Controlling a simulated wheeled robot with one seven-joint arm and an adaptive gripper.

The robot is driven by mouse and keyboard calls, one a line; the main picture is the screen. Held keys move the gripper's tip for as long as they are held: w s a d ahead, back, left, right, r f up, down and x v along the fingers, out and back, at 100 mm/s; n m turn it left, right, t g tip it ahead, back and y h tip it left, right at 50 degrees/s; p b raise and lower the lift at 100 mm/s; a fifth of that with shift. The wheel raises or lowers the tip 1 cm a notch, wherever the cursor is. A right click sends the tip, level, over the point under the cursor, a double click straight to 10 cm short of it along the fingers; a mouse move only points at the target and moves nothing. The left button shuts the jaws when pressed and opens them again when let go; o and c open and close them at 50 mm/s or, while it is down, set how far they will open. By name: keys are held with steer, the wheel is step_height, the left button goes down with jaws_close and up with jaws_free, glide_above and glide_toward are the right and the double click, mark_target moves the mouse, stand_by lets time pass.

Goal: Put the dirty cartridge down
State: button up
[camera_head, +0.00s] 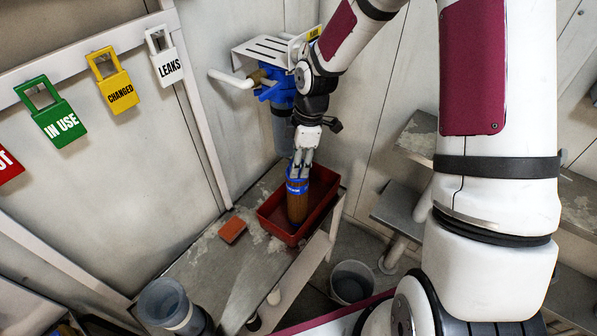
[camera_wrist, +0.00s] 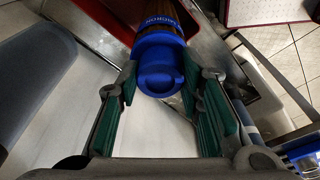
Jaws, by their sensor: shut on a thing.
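The dirty cartridge (camera_head: 297,208) is a brown cylinder with a blue top end, held roughly upright. Its lower part is within the red tray (camera_head: 322,215); I cannot tell whether it touches the tray floor. My gripper (camera_head: 299,172) comes down from above and is shut on the blue end. In the wrist view the cartridge's blue cap (camera_wrist: 160,68) lies between the green-padded fingers of my gripper (camera_wrist: 160,80), with the brown body running away beyond it. The red tray's wall (camera_wrist: 90,14) shows at the upper left there.
The tray stands on a worn grey bench (camera_head: 200,269). A blue-topped filter housing (camera_head: 281,122) hangs behind the arm. A bucket (camera_head: 353,283) is below right.

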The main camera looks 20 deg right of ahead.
steer(key=shift+f, duration=1.75)
steer(key=o, duration=1.1)
step_height(320, 180, up, 12)
steer(key=d, duration=0.2)
steer(key=s+r+m+t+h, duration=0.25)
steer(key=s+r+m, duration=0.55)
steer(key=s+r, duration=0.55)
steer(key=shift+s+a+r+m+t+y, duration=0.1)
steer(key=shift+s+r+m+t, duration=0.25)
steer(key=shift+s+r+m, duration=1.2)
steer(key=shift+s+r+m+t+y, duration=0.15)
steer(key=shift+s+r+m+t, duration=0.3)
steer(key=shift+s+m, duration=1.25)
steer(key=shift+s+a+r+m+t+y, duration=0.1)
steer(key=shift+s+r+m+t, duration=0.15)
steer(key=shift+s+r+m, duration=1.45)
